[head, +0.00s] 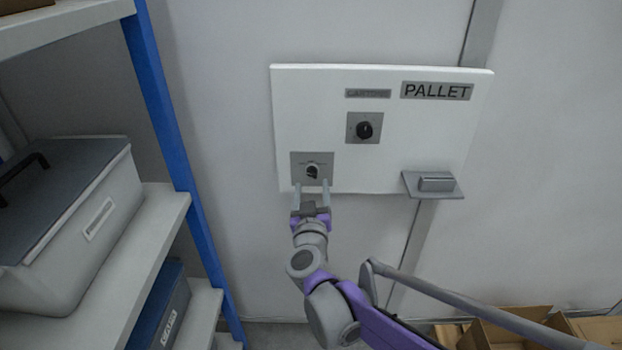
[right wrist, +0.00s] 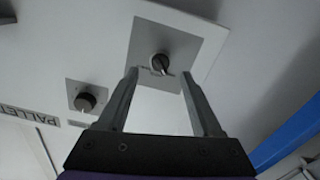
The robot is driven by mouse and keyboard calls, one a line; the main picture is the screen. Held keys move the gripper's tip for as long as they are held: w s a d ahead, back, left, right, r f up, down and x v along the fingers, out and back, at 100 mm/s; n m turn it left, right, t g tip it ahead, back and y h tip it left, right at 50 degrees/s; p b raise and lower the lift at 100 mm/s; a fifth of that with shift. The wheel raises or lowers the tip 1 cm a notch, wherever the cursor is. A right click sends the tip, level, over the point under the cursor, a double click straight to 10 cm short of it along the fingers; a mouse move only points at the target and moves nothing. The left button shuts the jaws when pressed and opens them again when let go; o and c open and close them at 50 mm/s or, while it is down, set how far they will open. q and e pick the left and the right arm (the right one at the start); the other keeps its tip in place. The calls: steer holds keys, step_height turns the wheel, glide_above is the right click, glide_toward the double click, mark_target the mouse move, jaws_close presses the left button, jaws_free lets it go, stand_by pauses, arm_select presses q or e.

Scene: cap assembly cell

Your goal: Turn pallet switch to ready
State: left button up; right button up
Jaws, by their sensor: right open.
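A white panel (head: 310,100) labelled PALLET (head: 436,91) is on the wall in the head view. It carries two rotary switches on grey plates. The lower left switch (head: 312,171) has a dark knob with a light face; it also shows in the right wrist view (right wrist: 160,64). The upper switch (head: 364,130) has a black knob and shows at the left of the right wrist view (right wrist: 85,101). My right gripper (head: 311,184) is open, its fingers pointing at the lower left switch. In the right wrist view the fingers (right wrist: 158,75) lie on either side of the knob, apparently short of it.
A small grey ledge with a block (head: 436,183) juts from the panel's lower right. A blue-framed shelf (head: 165,120) with a grey case (head: 75,225) stands at the left. Cardboard boxes (head: 510,330) lie at the lower right. The wall around the panel is clear.

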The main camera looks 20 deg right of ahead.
mark_target(312, 176)
steer(key=shift+x, duration=2.3)
steer(key=shift+c, duration=0.2)
jaws_close()
